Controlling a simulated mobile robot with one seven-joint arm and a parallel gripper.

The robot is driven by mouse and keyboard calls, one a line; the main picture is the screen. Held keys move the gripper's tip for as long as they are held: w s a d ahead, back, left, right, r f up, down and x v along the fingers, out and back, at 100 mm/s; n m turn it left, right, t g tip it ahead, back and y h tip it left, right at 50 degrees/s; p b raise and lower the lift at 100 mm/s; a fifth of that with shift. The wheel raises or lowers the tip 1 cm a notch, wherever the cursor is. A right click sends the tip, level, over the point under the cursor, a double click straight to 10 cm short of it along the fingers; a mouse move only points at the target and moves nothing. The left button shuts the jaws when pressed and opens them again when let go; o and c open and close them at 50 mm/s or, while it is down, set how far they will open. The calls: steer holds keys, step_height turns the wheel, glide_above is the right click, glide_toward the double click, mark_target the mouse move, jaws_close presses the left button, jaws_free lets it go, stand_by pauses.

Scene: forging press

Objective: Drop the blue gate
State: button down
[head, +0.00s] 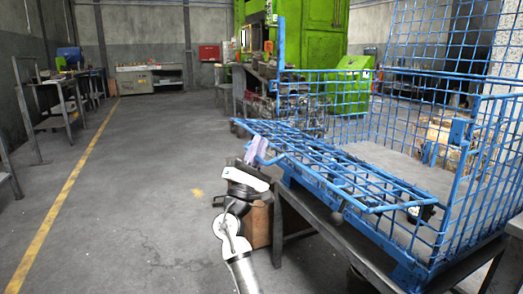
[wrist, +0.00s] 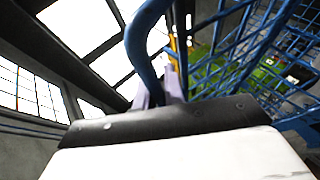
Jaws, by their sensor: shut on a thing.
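The blue gate (head: 335,168) is a wire-mesh panel on the front of the blue wire cage (head: 395,98). It is folded out and lies close to flat, well below the cage's upright walls. My gripper (head: 255,147), with pale purple fingers, is at the gate's outer left edge. In the wrist view the fingers (wrist: 160,92) are closed on a curved blue bar (wrist: 140,42) of the gate. The exact contact is partly hidden by the bar and the gripper body.
The cage stands on a dark metal stand (head: 325,228). A brown box (head: 258,222) is on the floor behind my arm. A green machine (head: 305,35) stands behind the cage. The grey floor to the left, with a yellow line (head: 65,190), is clear.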

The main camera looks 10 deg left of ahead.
steer(key=shift+s+a+f, duration=0.2)
steer(key=shift+a, duration=0.2)
steer(key=c, duration=1.5)
jaws_free()
steer(key=shift+s+a, duration=0.1)
steer(key=shift+d, duration=0.25)
